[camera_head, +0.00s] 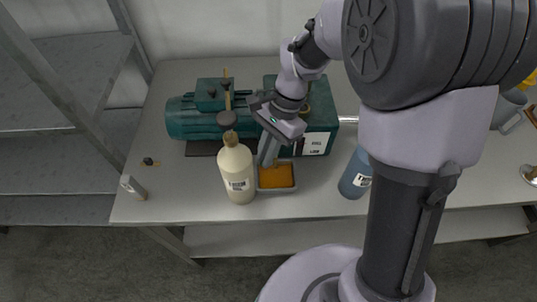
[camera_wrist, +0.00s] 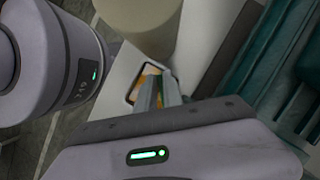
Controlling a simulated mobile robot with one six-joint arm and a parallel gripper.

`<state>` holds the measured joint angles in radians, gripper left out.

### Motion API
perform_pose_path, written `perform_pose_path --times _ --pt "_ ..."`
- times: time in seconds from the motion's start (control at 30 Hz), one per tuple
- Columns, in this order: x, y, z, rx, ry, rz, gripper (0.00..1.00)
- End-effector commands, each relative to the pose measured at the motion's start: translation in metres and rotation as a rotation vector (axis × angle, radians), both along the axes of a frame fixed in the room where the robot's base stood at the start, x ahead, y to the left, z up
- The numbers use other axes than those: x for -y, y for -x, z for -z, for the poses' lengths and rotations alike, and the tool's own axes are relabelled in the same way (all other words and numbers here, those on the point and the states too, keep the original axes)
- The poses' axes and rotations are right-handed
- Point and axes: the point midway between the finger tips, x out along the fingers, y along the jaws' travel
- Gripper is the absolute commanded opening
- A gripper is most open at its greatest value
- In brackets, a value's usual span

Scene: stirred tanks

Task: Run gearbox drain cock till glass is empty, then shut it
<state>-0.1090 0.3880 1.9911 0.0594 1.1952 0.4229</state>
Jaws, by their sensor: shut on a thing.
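The green gearbox (camera_head: 330,128) stands on the table with its motor (camera_head: 195,117) to the left. A small tray (camera_head: 294,186) with orange-brown liquid (camera_head: 276,176) sits at its front foot. My gripper (camera_head: 267,160) reaches down at the gearbox's front, just behind and above the tray. Its fingers (camera_wrist: 160,92) are closed together over the tray's edge in the wrist view. They appear to be on the drain cock, which they hide. The sight glass and its level cannot be made out, and no stream of oil is clearly visible.
A cream bottle (camera_head: 237,175) stands close left of the tray. A blue bottle (camera_head: 356,175) stands to the right, beside my arm. A small white block (camera_head: 133,187) and a dark knob (camera_head: 148,161) lie at the left. Shelving (camera_head: 75,75) stands left of the table.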

Motion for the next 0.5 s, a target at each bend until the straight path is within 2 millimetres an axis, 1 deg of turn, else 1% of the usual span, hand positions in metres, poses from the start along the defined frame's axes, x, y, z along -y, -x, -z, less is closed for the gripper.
perform_pose_path --times 0.2,0.5 --pt "-0.0029 -0.0046 0.0006 0.0 0.0 0.181 0.0" --pt "-0.0054 -0.0102 0.0005 0.0 0.0 0.37 0.0"
